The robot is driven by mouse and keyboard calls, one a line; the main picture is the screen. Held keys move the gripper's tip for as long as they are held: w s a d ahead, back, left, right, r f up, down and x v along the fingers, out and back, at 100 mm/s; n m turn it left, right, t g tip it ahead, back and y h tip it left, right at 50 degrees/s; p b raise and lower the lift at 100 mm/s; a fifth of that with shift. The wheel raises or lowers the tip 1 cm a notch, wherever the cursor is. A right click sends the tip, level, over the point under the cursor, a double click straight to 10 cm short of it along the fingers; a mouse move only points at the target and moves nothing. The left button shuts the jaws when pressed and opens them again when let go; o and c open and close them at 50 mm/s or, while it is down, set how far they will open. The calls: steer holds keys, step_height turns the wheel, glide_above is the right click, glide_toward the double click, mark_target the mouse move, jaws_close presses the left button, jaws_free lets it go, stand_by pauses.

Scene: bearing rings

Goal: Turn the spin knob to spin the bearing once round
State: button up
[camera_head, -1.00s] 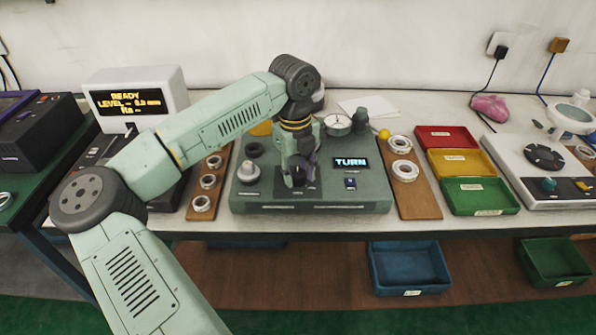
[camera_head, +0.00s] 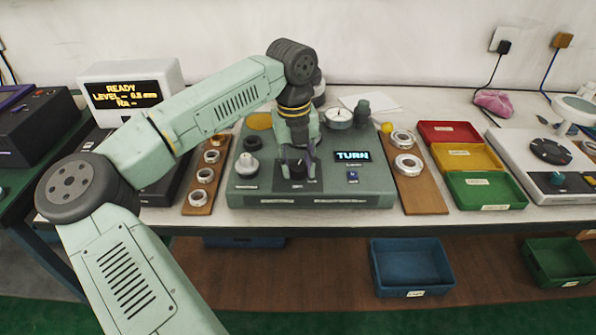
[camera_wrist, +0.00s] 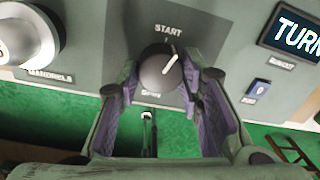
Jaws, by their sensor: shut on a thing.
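The spin knob (camera_wrist: 160,72) is a round dark knob with a white pointer line, under a START label on the grey-green tester (camera_head: 270,198). Its pointer leans up and right, a little off the START tick in the wrist view. My gripper (camera_wrist: 162,82) is shut on the knob, with one purple-padded finger on each side of it. My gripper in the head view (camera_head: 298,168) points down at the front middle of the tester. The tester's screen (camera_head: 352,156) reads TURN. I cannot tell clearly which part of the tester carries the bearing; my arm hides part of the top.
A grey stepped mandrel piece (camera_head: 247,166) stands left of the knob, and a small blue button (camera_head: 352,176) to its right. Wooden boards with rings flank the tester: left (camera_head: 190,209), right (camera_head: 428,205). Red, yellow and green trays (camera_head: 488,204) lie further right.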

mark_target(296, 164)
steer(key=m+b, duration=0.2)
steer(key=m, duration=0.2)
steer(key=shift+w+a+m, duration=0.1)
steer(key=shift+m, duration=0.2)
steer(key=m+b, duration=0.1)
steer(key=m, duration=0.4)
steer(key=shift+g, duration=0.3)
steer(key=m, duration=0.5)
steer(key=shift+w+m+b, duration=0.1)
steer(key=shift+m+b, duration=0.25)
steer(key=shift+m, duration=0.05)
steer(key=shift+w+m+y, duration=0.1)
steer(key=shift+m+y, duration=0.2)
steer(key=shift+m, duration=2.2)
steer(key=o, duration=1.2)
steer(key=shift+c, duration=0.2)
step_height(296, 164, up, 12)
steer(key=shift+w, duration=0.25)
